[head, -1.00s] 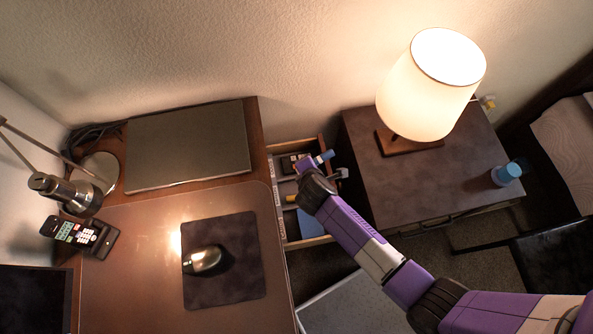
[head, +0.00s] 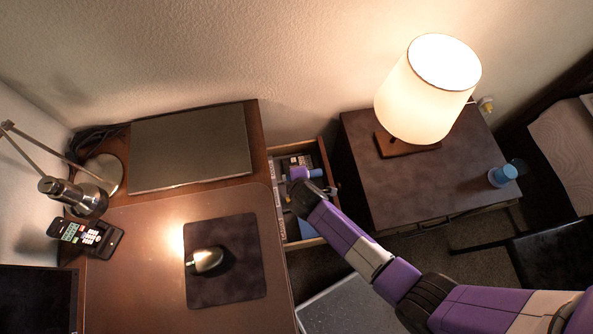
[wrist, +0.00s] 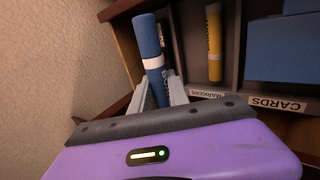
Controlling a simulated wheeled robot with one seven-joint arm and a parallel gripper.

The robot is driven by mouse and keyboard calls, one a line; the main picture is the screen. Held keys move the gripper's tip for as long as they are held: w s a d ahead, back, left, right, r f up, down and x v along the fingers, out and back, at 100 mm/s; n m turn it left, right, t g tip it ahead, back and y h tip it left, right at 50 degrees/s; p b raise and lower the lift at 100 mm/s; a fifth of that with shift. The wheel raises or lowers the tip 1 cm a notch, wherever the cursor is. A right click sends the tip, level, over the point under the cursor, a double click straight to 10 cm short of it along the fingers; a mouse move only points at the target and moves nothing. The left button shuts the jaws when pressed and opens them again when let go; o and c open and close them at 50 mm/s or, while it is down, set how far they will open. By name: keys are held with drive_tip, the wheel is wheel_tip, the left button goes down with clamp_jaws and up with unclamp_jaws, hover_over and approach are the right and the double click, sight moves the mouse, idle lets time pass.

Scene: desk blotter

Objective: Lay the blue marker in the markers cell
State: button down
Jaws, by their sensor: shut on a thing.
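The blue marker (wrist: 149,40) stands out from between the fingers of my gripper (wrist: 160,92), which is shut on it, in the wrist view. It has a white band and leans slightly. The markers cell (wrist: 190,60) has a MARKERS label (wrist: 207,94) and holds a yellow marker (wrist: 214,42). In the wrist view the blue marker appears left of the yellow one. Its lower end is hidden by the fingers.
A cell labelled CARDS (wrist: 277,103) with a blue box (wrist: 285,48) is to the right of the markers cell. The desk (head: 150,230) is left of the drawer and the nightstand (head: 400,190) with a lit lamp (head: 430,85) is right of it.

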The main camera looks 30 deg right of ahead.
drive_tip(key=shift+f+b, duration=3.55)
drive_tip(key=shift+f, duration=0.75)
drive_tip(key=c, duration=1.2)
unclamp_jaws()
drive_tip(key=shift+p+v, duration=0.65)
drive_tip(key=shift+v, duration=3.25)
